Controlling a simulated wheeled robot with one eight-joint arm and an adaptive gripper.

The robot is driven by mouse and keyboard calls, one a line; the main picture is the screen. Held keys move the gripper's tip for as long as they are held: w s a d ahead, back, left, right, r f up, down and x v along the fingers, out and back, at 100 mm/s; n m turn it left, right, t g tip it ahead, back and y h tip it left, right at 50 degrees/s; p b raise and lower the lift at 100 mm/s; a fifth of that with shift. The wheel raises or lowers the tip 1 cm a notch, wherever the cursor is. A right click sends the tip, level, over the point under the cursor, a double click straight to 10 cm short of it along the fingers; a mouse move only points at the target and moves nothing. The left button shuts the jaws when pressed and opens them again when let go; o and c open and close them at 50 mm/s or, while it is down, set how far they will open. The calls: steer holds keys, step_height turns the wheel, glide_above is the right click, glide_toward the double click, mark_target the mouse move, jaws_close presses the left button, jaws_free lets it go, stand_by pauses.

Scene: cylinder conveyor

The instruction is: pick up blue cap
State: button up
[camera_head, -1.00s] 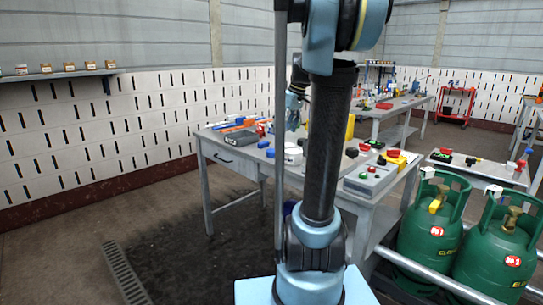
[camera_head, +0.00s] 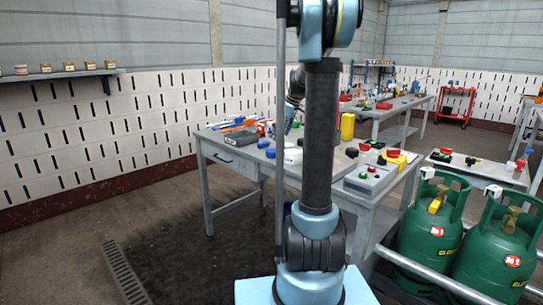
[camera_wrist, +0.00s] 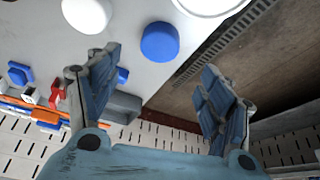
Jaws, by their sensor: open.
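A round blue cap (camera_wrist: 160,41) lies on the pale tabletop in the wrist view, near the table's edge. My gripper (camera_wrist: 161,66) is open and empty, its two fingers spread on either side below the cap in the picture, apart from it. A second blue piece (camera_wrist: 123,75) shows partly behind the left finger. In the head view, blue caps (camera_head: 263,144) and (camera_head: 270,153) lie on the workbench. I cannot tell which matches the wrist view's cap. My gripper is mostly hidden behind my arm there.
In the wrist view, a white round piece (camera_wrist: 88,14) and a larger white round thing (camera_wrist: 207,3) are close to the cap. A grey box (camera_wrist: 124,107) and red, blue and orange items lie farther off. Green gas cylinders (camera_head: 433,225) stand right of the workbench (camera_head: 222,150).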

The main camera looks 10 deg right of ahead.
mark_target(272, 150)
steer(key=shift+x, duration=4.5)
steer(key=shift+w, duration=0.1)
steer(key=c, duration=1)
